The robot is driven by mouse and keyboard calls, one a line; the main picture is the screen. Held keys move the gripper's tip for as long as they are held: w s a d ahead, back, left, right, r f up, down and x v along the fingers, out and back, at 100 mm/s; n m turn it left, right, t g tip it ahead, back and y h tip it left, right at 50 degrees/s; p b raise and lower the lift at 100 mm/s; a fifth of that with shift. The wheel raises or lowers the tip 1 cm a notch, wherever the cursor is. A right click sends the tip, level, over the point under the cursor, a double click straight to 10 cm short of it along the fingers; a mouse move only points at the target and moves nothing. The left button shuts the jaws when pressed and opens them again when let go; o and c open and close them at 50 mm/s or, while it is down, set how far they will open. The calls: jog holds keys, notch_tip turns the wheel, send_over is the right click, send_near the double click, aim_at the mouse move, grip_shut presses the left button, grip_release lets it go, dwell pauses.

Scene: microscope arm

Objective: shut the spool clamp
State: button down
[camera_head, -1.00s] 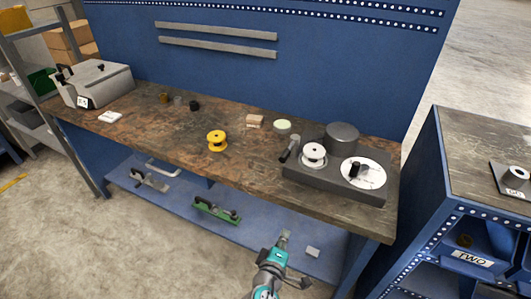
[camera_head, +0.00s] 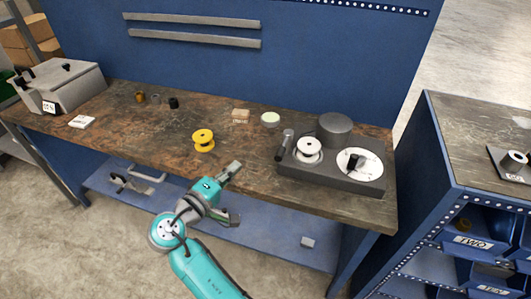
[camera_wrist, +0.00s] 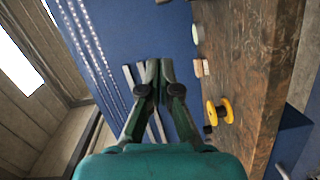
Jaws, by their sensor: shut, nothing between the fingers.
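A dark grey flat device (camera_head: 330,172) sits at the right end of the workbench. A white spool (camera_head: 308,150) stands on its left part. A lever with a thick grey head (camera_head: 286,143) rises at the device's left edge beside the spool; I take it for the spool clamp, but cannot tell its exact position. My gripper (camera_head: 232,168) is near the bench's front edge, left of the device and apart from it. In the wrist view my gripper's fingers (camera_wrist: 158,68) are together with nothing between them. The device is not clearly visible there.
A yellow spool (camera_head: 203,140) stands on the bench left of the device and shows in the wrist view (camera_wrist: 220,110). A dark cylinder (camera_head: 334,129) and a white dial with a black knob (camera_head: 360,162) are on the device. A lidded grey box (camera_head: 62,85) is far left.

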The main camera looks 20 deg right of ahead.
aim_at(283, 153)
jog(key=w+d+f, duration=0.1)
jog(key=w+d, duration=0.3)
jog(key=d, duration=0.7)
jog(key=shift+f, duration=0.15)
dwell(0.5)
